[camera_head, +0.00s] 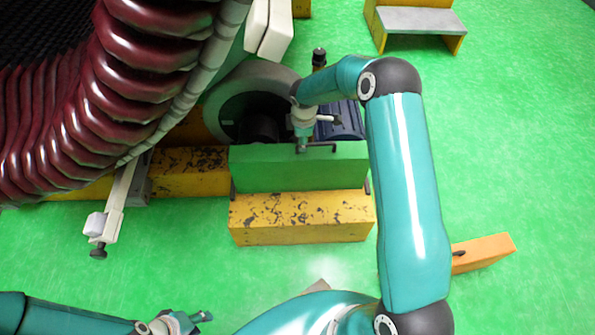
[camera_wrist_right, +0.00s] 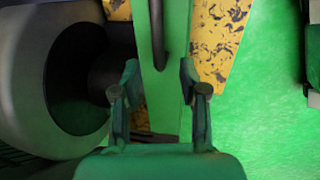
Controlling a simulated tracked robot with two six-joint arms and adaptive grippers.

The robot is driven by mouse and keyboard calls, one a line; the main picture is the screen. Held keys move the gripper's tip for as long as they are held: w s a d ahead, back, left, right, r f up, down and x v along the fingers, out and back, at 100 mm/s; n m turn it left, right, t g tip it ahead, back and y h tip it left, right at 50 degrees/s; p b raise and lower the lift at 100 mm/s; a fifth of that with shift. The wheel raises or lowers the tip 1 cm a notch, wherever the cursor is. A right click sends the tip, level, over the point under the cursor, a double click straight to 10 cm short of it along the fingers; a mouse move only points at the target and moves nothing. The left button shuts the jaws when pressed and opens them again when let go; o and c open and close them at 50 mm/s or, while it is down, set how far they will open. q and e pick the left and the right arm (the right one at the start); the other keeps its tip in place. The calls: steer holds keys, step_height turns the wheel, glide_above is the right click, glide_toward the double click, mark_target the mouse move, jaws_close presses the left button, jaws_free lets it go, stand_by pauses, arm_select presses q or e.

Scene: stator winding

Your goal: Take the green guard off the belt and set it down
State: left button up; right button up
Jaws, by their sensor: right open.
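The green guard (camera_head: 299,170) is a box-shaped cover standing above a yellow beam in the middle of the head view. A dark bar handle (camera_head: 320,144) shows at its top edge. In the right wrist view the guard (camera_wrist_right: 172,110) is a green strip with the dark handle (camera_wrist_right: 157,25) at its top. My right gripper (camera_wrist_right: 160,78) is open, its fingers on either side of the guard's strip. Contact cannot be told. My left gripper (camera_head: 182,322) is at the bottom edge of the head view, away from the guard; its jaw opening is unclear. The belt is hidden.
A grey wheel-like housing (camera_head: 226,98) and a dark blue motor (camera_head: 350,121) sit behind the guard. A yellow worn beam (camera_head: 301,216) lies in front. Large maroon coils (camera_head: 120,90) fill the left. Green floor (camera_head: 510,170) is free at right, beside an orange block (camera_head: 482,254).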

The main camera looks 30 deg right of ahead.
glide_above(300, 165)
steer(key=w+d, duration=0.3)
steer(key=f, duration=0.2)
steer(key=f+b, duration=0.1)
steer(key=f, duration=0.1)
steer(key=shift+s+a+f, duration=0.2)
steer(key=shift+c, duration=0.2)
